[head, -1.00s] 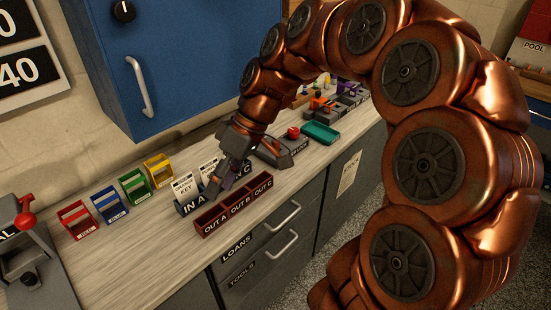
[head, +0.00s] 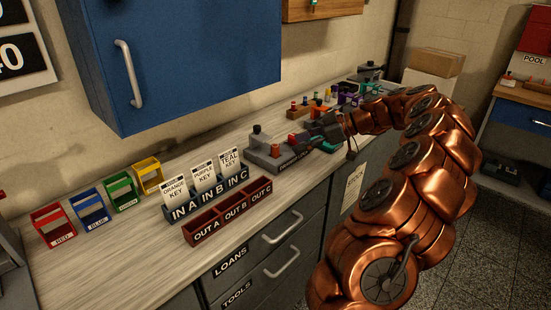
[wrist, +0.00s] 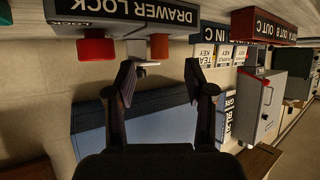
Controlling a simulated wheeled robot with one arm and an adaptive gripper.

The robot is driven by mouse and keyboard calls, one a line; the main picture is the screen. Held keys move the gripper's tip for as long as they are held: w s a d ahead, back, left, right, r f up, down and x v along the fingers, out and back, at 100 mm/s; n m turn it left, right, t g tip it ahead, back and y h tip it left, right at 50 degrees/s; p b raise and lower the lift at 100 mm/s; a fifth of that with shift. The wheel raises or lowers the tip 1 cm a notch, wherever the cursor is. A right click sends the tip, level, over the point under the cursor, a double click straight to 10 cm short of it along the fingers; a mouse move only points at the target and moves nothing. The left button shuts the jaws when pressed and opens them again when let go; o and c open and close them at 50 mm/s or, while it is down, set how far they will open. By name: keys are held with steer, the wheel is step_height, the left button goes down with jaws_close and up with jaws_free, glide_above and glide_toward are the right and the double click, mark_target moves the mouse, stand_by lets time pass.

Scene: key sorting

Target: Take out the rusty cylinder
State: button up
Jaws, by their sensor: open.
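A dull reddish-brown cylinder (wrist: 158,47), which looks like the rusty one, sits at the grey drawer lock box (wrist: 75,24) in the wrist view. A brighter red cylinder (wrist: 97,48) is beside it on the left. My gripper (wrist: 159,82) is open and empty, its two dark fingers apart. The dull cylinder appears beyond the gap between the fingertips, not between them. In the head view my gripper (head: 320,134) is at the right end of the drawer lock box (head: 262,160); I cannot tell the two cylinders apart there.
The IN rack (head: 186,211) with key cards and the red OUT tray (head: 205,231) stand left of the lock box. Coloured bins, such as the green one (head: 124,196), are farther left. Several small coloured pieces are on the counter beyond my gripper. The blue cabinet (head: 190,60) hangs above.

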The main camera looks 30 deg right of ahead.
mark_target(275, 154)
steer(key=shift+r+x, duration=0.15)
steer(key=shift+x, duration=1.65)
steer(key=shift+r+x, duration=0.1)
steer(key=shift+x, duration=1.7)
steer(key=shift+w, duration=0.2)
steer(key=shift+a, duration=0.1)
jaws_close()
